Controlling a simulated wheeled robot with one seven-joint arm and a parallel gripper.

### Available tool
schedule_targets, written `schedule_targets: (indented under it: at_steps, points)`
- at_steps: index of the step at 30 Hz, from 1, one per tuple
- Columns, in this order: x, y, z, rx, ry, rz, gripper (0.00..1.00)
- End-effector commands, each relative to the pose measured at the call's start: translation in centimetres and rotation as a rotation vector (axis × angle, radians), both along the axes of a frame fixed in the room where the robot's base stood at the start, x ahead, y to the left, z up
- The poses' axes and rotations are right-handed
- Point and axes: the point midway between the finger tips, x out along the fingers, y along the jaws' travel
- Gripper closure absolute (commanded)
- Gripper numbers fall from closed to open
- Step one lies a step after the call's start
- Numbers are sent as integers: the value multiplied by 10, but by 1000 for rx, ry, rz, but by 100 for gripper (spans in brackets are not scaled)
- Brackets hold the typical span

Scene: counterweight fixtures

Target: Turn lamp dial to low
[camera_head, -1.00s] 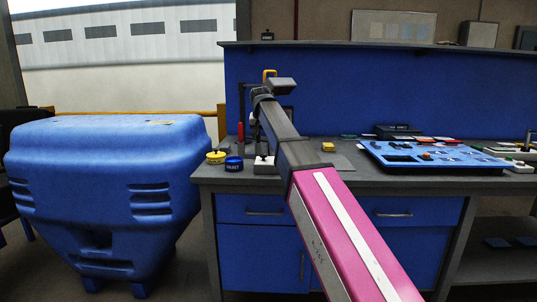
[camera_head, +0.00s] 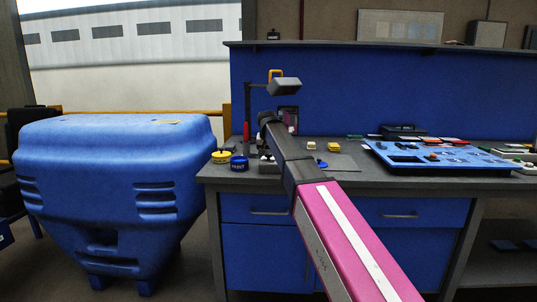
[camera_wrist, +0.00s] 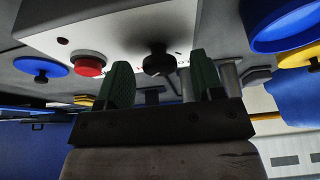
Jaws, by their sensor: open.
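In the wrist view, a black dial knob (camera_wrist: 158,60) stands on the face of a pale box (camera_wrist: 120,25), with small marks beside it. A red button (camera_wrist: 88,63) is next to it on the same face. My gripper (camera_wrist: 160,80) is open, its two dark green fingers pointing at the box, and the knob shows between their tips. I cannot tell whether they touch it. In the head view, the desk lamp (camera_head: 285,86) stands at the bench's left end. My arm hides the gripper and most of the box there.
A yellow round piece (camera_head: 221,157) and a blue round piece (camera_head: 239,163) sit left of the box on the grey bench (camera_head: 230,178). Yellow block (camera_head: 334,147) lies right of my arm. A blue tray (camera_head: 400,160) of parts is farther right. A large blue bin (camera_head: 110,150) stands left.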

Motion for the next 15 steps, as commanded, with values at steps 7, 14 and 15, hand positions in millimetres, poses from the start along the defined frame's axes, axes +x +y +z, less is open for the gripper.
schedule_targets:
  at_steps: [7,14,15]
  points:
    - [0,0,0,0,0,0,88]
    - [0,0,0,0,0,8,88]
    - [0,0,0,0,0,14,88]
